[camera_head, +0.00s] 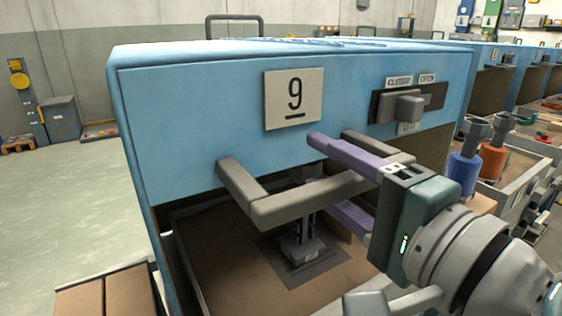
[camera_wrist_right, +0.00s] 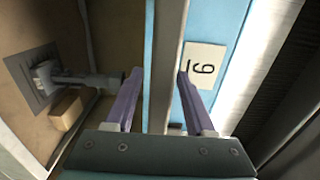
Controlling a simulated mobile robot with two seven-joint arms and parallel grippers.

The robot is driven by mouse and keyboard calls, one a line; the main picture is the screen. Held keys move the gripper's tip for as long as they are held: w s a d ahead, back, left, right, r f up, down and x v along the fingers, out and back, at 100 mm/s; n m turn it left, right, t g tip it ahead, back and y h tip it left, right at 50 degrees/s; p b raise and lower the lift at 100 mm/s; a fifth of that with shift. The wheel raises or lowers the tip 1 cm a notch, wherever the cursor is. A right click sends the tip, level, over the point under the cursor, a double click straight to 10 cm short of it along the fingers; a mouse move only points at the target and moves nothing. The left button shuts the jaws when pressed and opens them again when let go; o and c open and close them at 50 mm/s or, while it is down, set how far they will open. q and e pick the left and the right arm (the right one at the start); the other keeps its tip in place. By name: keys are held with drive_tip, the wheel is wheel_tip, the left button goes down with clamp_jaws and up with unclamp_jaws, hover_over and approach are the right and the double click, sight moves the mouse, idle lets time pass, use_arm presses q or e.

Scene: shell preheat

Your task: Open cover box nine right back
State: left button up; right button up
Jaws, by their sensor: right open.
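The blue cover (camera_head: 200,110) of box nine carries a white plate with a "9" (camera_head: 293,98), which also shows in the right wrist view (camera_wrist_right: 203,68). A grey bar handle (camera_head: 290,208) juts from the cover's lower edge. My right gripper (camera_head: 315,163) is open, with one purple finger above the handle and one below. In the right wrist view a grey bar (camera_wrist_right: 164,55) runs between the open fingers, with gaps visible beside it. Whether a finger touches it I cannot tell. My left gripper is not in view.
A dark slide with a grey knob (camera_head: 408,109) sits on the cover's right, under small labels. Below the cover, the box interior shows a grey fixture (camera_head: 302,248) on a brown floor. More blue boxes (camera_head: 510,55) and orange and blue parts stand right. Open floor lies left.

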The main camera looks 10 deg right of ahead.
clamp_jaws()
idle(0.5)
idle(1.0)
